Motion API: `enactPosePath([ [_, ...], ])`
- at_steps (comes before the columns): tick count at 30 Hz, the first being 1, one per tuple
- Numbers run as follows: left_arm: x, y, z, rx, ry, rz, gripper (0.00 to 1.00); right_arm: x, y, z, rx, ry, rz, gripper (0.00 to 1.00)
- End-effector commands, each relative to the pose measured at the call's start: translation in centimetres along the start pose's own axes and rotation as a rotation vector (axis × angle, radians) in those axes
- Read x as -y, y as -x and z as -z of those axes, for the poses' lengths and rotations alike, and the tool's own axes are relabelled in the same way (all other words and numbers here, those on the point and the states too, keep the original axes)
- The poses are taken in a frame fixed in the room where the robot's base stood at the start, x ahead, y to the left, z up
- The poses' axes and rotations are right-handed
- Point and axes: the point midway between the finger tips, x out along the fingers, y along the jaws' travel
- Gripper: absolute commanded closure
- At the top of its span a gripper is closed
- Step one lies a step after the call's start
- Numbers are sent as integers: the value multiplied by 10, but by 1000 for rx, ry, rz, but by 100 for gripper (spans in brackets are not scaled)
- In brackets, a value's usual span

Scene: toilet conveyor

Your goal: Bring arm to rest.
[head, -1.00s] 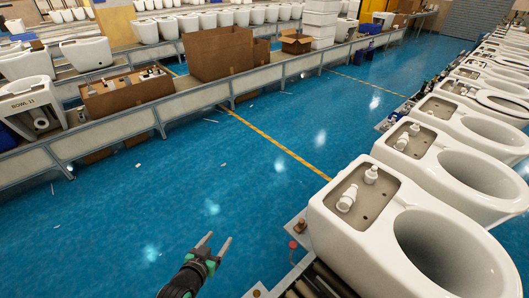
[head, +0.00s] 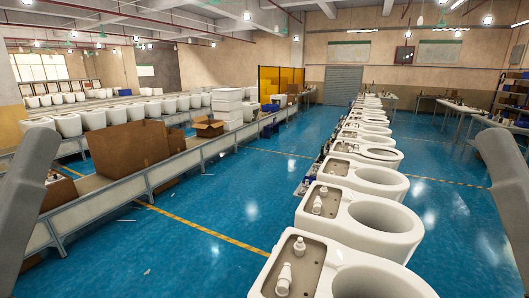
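Neither of my grippers is in view. A grey link of my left arm (head: 32,170) rises along the left edge of the head view. A grey link of my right arm (head: 503,180) slants along the right edge. Both links are cut off by the frame, so what the grippers hold is hidden. A row of white toilets (head: 345,240) runs away from me on the right of centre. The nearest toilet (head: 325,285) has white bottle-shaped fittings (head: 285,278) in its open tank recess.
A conveyor (head: 155,180) on the left carries a large cardboard box (head: 125,155), a smaller open box (head: 207,127) and stacked white boxes (head: 228,105). The blue floor (head: 215,205) between the rows is mostly clear, with small scraps. Tables (head: 460,108) stand at the far right.

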Motion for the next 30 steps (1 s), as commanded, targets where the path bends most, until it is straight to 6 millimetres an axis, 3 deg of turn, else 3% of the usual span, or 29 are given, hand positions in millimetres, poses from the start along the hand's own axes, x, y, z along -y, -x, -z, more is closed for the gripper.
enactPosePath([
  [1,0,-26,23,1,0,0,31,0,-26,23,0,0,0,50],
  [5,0,-63,56,2,-1,0,31,0,-62,57,1,0,0,50],
  [12,1,-150,135,4,-1,1,31,-1,-150,137,1,0,0,50],
  [16,1,-189,171,4,-1,1,31,-1,-189,173,1,0,0,50],
  [20,1,-211,190,5,-1,1,31,-1,-210,192,1,0,0,50],
  [25,1,-214,193,5,-1,1,31,-1,-214,195,2,0,0,50],
  [30,1,-212,192,5,-1,1,2,-1,-211,193,3,0,0,50],
])
